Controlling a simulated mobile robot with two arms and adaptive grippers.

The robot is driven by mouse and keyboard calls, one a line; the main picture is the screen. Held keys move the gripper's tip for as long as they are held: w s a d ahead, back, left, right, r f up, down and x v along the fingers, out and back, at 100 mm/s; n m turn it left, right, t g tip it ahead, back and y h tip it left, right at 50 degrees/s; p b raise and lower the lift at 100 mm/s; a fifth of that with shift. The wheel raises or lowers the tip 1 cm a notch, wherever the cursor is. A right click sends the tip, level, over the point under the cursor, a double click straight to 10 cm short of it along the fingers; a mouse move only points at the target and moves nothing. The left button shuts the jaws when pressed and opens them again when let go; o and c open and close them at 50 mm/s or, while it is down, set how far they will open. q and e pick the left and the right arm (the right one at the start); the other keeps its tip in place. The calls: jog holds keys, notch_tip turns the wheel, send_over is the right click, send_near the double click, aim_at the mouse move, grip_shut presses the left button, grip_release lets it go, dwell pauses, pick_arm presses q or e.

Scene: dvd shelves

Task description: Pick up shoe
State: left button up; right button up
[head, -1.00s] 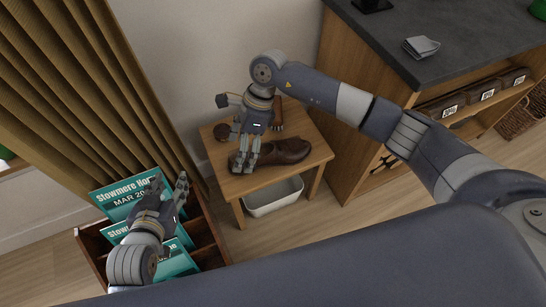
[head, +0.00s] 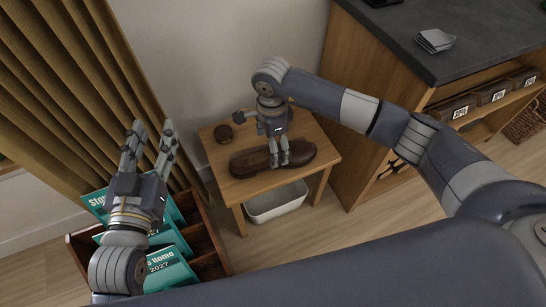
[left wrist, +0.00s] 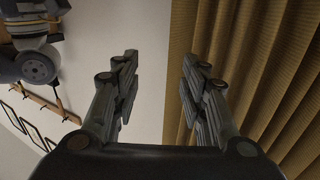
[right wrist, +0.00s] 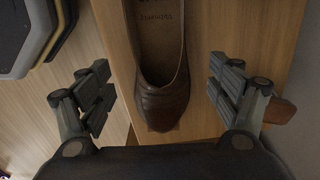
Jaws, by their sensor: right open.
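A brown leather shoe (head: 298,154) lies on a small wooden table (head: 322,172), its toe pointing right. My left gripper (head: 149,140) is raised, open and empty, above the magazine crate. Its open fingers (left wrist: 160,85) point towards wall and curtain in the left wrist view.
A white bin (head: 276,203) stands under the table. A wooden crate (head: 208,238) of teal magazines (head: 168,272) is at left. A dark-topped cabinet (head: 350,120) stands close at right.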

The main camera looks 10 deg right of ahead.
notch_tip(320, 180, down, 4)
jog(key=shift+r+b, duration=0.1)
jog(key=shift+b, duration=0.5)
jog(key=shift+f, duration=0.3)
pick_arm(q)
notch_tip(320, 180, up, 7)
jog(key=t+h, duration=0.1)
jog(key=t, duration=0.2)
jog(key=shift+s+d+t+h, duration=0.3)
jog(key=shift+s+d, duration=0.05)
jog(key=shift+s, duration=0.1)
pick_arm(e)
jog(key=c, duration=1.4)
